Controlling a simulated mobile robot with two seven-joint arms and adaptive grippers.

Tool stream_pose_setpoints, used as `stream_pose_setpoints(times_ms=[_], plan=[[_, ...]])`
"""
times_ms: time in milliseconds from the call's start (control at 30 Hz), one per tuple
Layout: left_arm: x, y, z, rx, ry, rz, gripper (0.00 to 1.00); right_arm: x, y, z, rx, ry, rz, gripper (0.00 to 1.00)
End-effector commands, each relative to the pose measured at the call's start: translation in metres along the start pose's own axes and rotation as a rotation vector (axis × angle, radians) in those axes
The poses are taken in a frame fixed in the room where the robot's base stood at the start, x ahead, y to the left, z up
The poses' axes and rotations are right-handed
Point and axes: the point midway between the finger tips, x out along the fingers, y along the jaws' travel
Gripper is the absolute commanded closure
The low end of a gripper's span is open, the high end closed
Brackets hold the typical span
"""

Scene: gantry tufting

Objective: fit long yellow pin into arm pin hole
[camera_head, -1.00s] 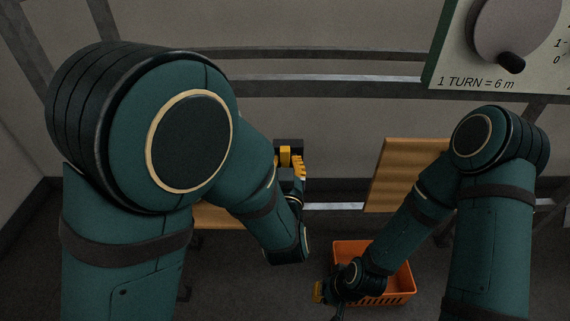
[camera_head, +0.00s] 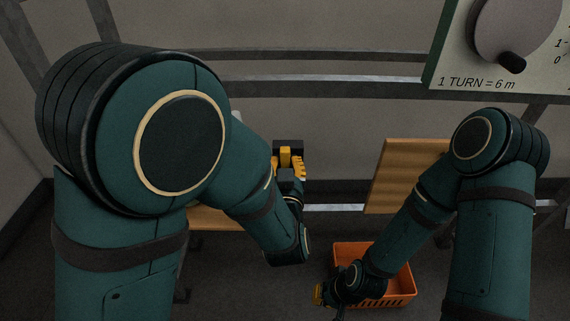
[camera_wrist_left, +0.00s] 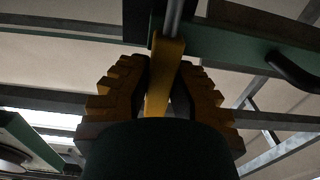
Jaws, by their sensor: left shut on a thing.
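A long yellow piece, which looks like the pin (camera_wrist_left: 164,75), stands between the stepped yellow fingers of my left gripper (camera_wrist_left: 160,95), which is shut on it. In the left wrist view its far end meets a dark block and a grey rod (camera_wrist_left: 173,18) beside a green bar (camera_wrist_left: 245,48). Whether it sits inside a hole cannot be told. In the head view the left gripper (camera_head: 289,167) is at a black block (camera_head: 288,144) with a yellow part in front. My right gripper (camera_head: 319,293) is low, by the orange basket; its finger gap is unclear.
The orange basket (camera_head: 403,299) stands on the floor, partly behind my right arm. A wooden board (camera_head: 395,175) stands at centre right. Grey frame rails (camera_head: 340,84) cross behind. A panel with a crank dial (camera_head: 460,82) is at upper right.

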Motion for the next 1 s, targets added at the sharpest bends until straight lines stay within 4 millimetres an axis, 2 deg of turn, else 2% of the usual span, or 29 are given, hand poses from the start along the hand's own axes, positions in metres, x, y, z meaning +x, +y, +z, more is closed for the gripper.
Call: stream_pose_setpoints(times_ms=[1000], plan=[[0.000, 0.000, 0.017, 0.001, 0.000, 0.000, 1.00, 0.012, 0.004, 0.001, 0.000, 0.000, 0.000, 1.00]])
